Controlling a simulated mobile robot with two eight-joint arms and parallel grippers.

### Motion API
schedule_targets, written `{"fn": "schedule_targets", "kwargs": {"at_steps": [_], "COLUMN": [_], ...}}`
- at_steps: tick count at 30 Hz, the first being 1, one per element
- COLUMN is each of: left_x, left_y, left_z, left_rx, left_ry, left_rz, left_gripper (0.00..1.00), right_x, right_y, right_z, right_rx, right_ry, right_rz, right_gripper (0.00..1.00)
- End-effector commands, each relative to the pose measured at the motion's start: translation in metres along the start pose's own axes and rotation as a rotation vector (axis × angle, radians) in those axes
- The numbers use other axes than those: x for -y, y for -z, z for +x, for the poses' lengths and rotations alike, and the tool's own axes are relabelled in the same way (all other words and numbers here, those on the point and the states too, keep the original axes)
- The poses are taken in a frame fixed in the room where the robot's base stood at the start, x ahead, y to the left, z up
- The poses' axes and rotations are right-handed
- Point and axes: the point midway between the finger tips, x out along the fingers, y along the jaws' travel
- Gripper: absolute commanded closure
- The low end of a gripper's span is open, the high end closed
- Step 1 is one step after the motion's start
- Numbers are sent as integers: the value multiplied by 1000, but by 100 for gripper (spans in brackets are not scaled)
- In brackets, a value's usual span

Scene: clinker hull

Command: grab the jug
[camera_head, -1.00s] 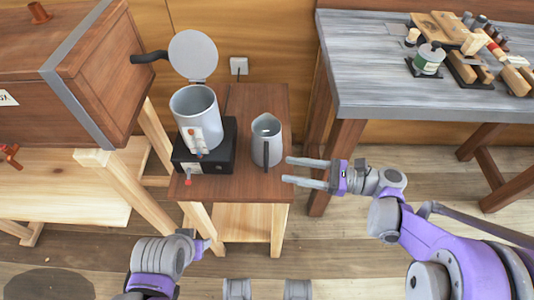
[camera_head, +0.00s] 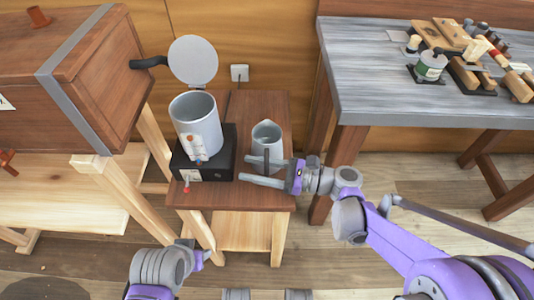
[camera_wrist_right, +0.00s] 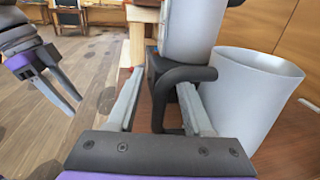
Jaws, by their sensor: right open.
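The jug (camera_head: 266,134) is a grey metal pitcher with a dark handle, upright on the small brown wooden table (camera_head: 245,196). Its grey body fills the right side of the right wrist view (camera_wrist_right: 250,95). My right gripper (camera_head: 246,168) is open and low at the jug's near side. In the right wrist view the dark handle (camera_wrist_right: 157,100) shows between its two fingers, which are not closed on it. My left gripper (camera_wrist_right: 62,90) shows at the left of the right wrist view with its fingers apart and empty; in the head view its fingers are mostly hidden.
A grey cylindrical pot (camera_head: 197,122) with a raised lid stands on a black base (camera_head: 218,168) left of the jug. A wooden steam box (camera_head: 90,75) is at the left. A grey-topped workbench (camera_head: 375,85) with tools is at the right.

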Motion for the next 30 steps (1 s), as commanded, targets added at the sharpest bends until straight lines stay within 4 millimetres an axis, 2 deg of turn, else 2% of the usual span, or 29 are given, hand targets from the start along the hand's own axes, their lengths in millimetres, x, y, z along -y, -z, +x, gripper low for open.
{"fn": "schedule_targets", "kwargs": {"at_steps": [4,12,13,30], "left_x": [0,0,0,0], "left_y": [0,0,0,0], "left_z": [0,0,0,0], "left_rx": [0,0,0,0], "left_ry": [0,0,0,0], "left_rz": [0,0,0,0], "left_gripper": [50,50,50,50], "right_x": [0,0,0,0], "right_y": [0,0,0,0], "right_z": [0,0,0,-1], "right_rx": [0,0,0,0], "right_ry": [0,0,0,0], "right_rz": [0,0,0,0], "right_gripper": [49,98,100,100]}}
